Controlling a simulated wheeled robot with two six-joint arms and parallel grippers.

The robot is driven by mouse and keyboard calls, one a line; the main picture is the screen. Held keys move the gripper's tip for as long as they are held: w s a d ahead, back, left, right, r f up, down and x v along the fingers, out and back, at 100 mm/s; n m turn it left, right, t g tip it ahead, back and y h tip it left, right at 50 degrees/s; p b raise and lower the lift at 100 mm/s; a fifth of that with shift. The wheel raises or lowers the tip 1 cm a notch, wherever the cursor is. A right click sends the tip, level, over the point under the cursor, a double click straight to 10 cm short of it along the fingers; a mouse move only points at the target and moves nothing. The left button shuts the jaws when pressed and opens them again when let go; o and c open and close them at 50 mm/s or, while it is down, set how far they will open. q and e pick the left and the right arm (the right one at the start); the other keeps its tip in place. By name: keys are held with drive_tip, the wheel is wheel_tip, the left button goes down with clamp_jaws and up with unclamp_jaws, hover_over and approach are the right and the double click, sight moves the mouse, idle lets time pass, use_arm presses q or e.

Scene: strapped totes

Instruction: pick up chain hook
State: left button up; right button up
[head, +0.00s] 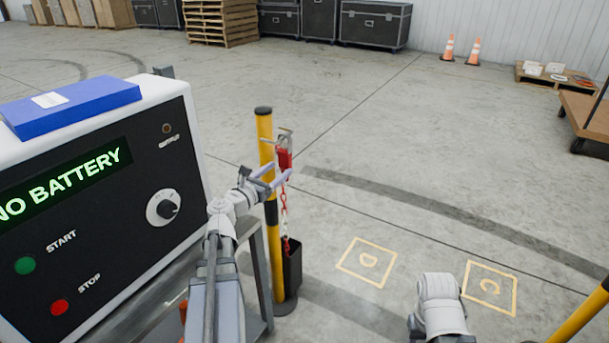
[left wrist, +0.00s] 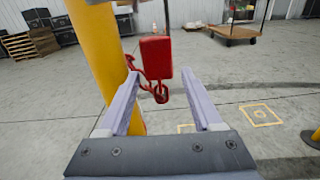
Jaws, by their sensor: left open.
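The red chain hook (head: 285,158) hangs at the top of a yellow and black post (head: 265,130), on a grey metal bracket (head: 286,136). A red and white chain (head: 284,205) runs down from it to a black holder (head: 292,268) on the post. My left gripper (head: 275,178) is open beside the post, at the height of the hook's lower part. In the left wrist view, the hook's red block (left wrist: 156,58) and a red link below it show between the two fingers (left wrist: 158,80); I cannot tell whether they touch. My right gripper is out of view.
A white and black machine (head: 110,190) reading "NO BATTERY" stands close on the left, with a blue box (head: 75,104) on top. Another yellow post (head: 580,315) is at lower right. Floor marked with yellow squares (head: 366,262) is open; cones (head: 473,52) and pallets stand far back.

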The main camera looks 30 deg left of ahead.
sight(291, 159)
use_arm(q)
drive_tip(key=shift+a+n, duration=0.2)
drive_tip(key=shift+n, duration=0.1)
drive_tip(key=shift+w+d, duration=0.15)
drive_tip(key=shift+w, duration=1.15)
drive_tip(key=shift+w+d, duration=0.2)
drive_tip(key=shift+w, duration=1.15)
drive_tip(key=shift+w+d, duration=0.15)
drive_tip(key=shift+w, duration=1.15)
drive_tip(key=shift+c, duration=0.3)
clamp_jaws()
